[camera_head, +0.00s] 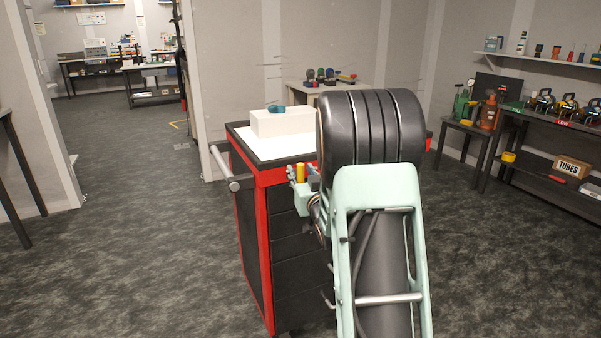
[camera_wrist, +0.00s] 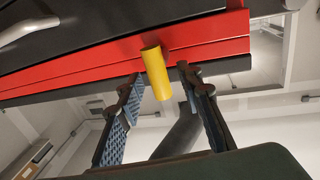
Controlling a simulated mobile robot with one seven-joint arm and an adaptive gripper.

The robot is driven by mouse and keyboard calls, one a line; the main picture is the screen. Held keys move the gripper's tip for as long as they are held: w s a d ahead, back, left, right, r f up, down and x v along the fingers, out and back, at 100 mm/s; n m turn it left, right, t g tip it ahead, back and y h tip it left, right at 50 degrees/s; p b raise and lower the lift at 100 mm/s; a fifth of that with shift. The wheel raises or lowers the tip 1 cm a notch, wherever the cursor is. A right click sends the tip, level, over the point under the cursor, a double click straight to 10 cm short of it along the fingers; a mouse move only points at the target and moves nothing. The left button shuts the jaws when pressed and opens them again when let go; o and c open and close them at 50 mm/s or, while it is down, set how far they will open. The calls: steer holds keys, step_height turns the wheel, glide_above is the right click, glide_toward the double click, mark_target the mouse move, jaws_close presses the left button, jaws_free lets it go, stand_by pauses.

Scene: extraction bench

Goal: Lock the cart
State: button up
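The cart (camera_head: 262,215) is a black drawer cabinet with red edges, standing in the middle of the head view. A small yellow cylinder (camera_head: 300,172) shows at its red top edge, just left of my arm. In the wrist view the yellow cylinder (camera_wrist: 157,72) sticks out from the cart's red band (camera_wrist: 205,35). My gripper (camera_wrist: 160,83) is open, with one blue-padded finger on each side of the cylinder. I see gaps beside it, so the fingers do not appear closed on it. In the head view my arm hides part of the cart and most of the gripper.
A bar handle (camera_head: 234,184) sticks out at the cart's left. A white box (camera_head: 281,122) with a teal item (camera_head: 276,108) stands on top. A workbench (camera_head: 545,122) with equipment lies along the right wall. The floor left of the cart is clear.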

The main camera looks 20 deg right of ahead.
steer(key=shift+w+d, duration=0.1)
steer(key=shift+w, duration=0.45)
jaws_close()
